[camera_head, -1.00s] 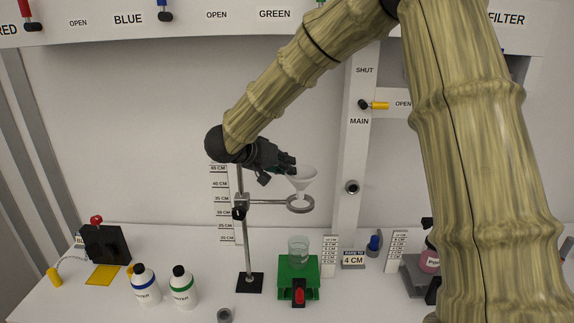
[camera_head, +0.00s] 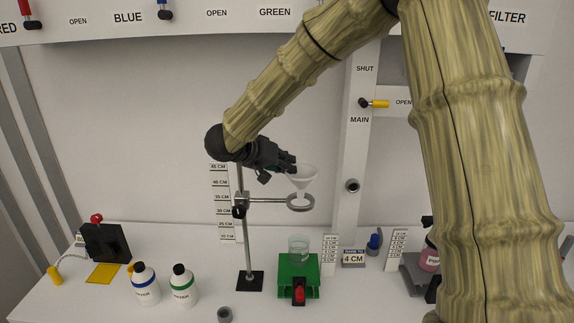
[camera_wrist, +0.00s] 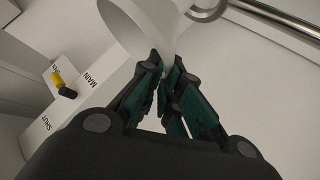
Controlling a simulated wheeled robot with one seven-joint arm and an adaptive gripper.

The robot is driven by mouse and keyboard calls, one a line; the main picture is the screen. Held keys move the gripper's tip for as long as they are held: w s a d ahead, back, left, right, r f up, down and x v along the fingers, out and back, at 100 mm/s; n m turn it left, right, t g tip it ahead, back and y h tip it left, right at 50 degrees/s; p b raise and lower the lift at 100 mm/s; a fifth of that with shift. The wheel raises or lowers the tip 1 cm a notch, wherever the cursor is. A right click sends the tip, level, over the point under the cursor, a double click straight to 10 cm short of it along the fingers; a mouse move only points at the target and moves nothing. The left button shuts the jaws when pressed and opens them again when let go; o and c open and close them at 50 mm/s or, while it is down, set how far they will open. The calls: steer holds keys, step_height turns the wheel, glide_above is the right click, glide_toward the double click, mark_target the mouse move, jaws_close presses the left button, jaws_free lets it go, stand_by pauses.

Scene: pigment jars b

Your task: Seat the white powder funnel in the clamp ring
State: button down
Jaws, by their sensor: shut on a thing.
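The white powder funnel (camera_head: 302,178) is upright in my gripper (camera_head: 288,168), which is shut on its wall from the left. In the wrist view the funnel (camera_wrist: 172,22) shows between and beyond the dark green fingertips (camera_wrist: 166,75). The clamp ring (camera_head: 301,203) is a grey ring on a horizontal rod from the stand. The funnel's narrow spout is just above or at the ring's opening. I cannot tell whether it is inside it. Part of the ring (camera_wrist: 207,10) also shows at the top of the wrist view.
The stand's upright rod (camera_head: 247,250) is left of the ring. Below the ring a glass beaker (camera_head: 298,248) stands on a green block (camera_head: 312,275). Two white bottles (camera_head: 145,287) stand front left. A height scale (camera_head: 222,200) is behind the stand.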

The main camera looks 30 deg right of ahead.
step_height(320, 180, down, 7)
stand_by(3.5)
steer(key=c, duration=1.5)
jaws_free()
steer(key=shift+c, duration=0.2)
steer(key=shift+a, duration=0.15)
steer(key=v, duration=1.1)
steer(key=shift+a+r, duration=0.25)
steer(key=shift+a, duration=0.05)
steer(key=shift+s, duration=0.1)
